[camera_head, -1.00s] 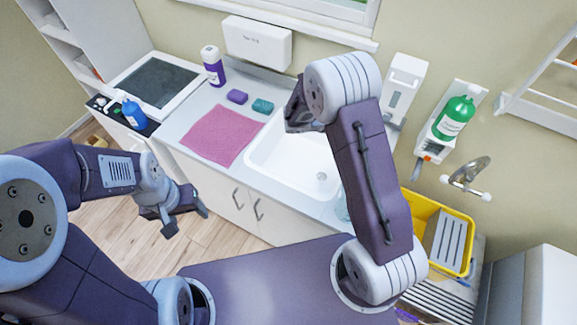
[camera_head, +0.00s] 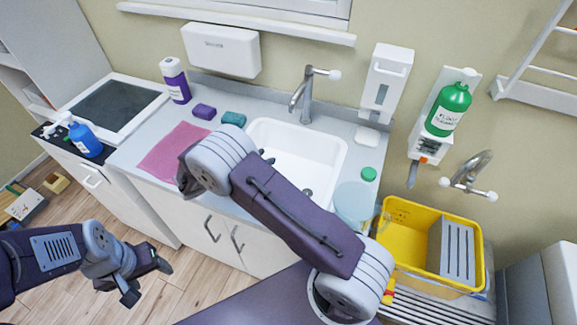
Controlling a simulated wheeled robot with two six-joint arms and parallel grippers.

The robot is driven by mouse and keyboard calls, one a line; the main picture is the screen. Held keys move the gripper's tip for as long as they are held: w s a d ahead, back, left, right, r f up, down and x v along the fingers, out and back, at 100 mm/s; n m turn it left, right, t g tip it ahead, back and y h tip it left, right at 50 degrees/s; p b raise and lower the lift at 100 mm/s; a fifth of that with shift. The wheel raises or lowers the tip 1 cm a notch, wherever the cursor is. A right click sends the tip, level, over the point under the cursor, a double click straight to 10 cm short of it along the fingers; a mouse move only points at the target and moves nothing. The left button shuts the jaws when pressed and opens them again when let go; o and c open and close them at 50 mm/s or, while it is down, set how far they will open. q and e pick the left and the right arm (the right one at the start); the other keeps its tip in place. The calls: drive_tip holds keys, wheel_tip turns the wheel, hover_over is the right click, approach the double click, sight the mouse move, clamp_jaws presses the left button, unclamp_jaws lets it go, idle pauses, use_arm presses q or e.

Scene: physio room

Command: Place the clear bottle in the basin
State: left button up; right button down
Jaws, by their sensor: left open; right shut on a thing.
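The basin (camera_head: 335,152) is a white sink set in the counter, partly covered by my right arm. My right gripper (camera_head: 186,178) is at the sink's left, over the pink cloth's edge. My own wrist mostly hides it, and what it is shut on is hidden. I cannot make out a clear bottle for certain. A pale see-through round thing (camera_head: 352,203) stands right of the sink, with a green cap-like piece (camera_head: 369,174) by its top; I cannot tell whether they are one object. My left gripper (camera_head: 146,279) is open and empty above the floor at lower left.
A tap (camera_head: 305,95) stands behind the sink. A pink cloth (camera_head: 172,152), purple sponge (camera_head: 204,112), teal sponge (camera_head: 234,118) and purple-labelled bottle (camera_head: 175,80) are left. A yellow bin (camera_head: 405,242) is at right.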

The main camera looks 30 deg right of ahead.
drive_tip(key=r+p+x, duration=0.2)
drive_tip(key=x, duration=1.4)
drive_tip(key=shift+d, duration=0.4)
drive_tip(key=c, duration=0.9)
unclamp_jaws()
drive_tip(key=shift+w, duration=0.1)
drive_tip(key=shift+r, duration=0.1)
drive_tip(key=b+v, duration=0.1)
drive_tip(key=v, duration=1.1)
drive_tip(key=shift+r, duration=0.25)
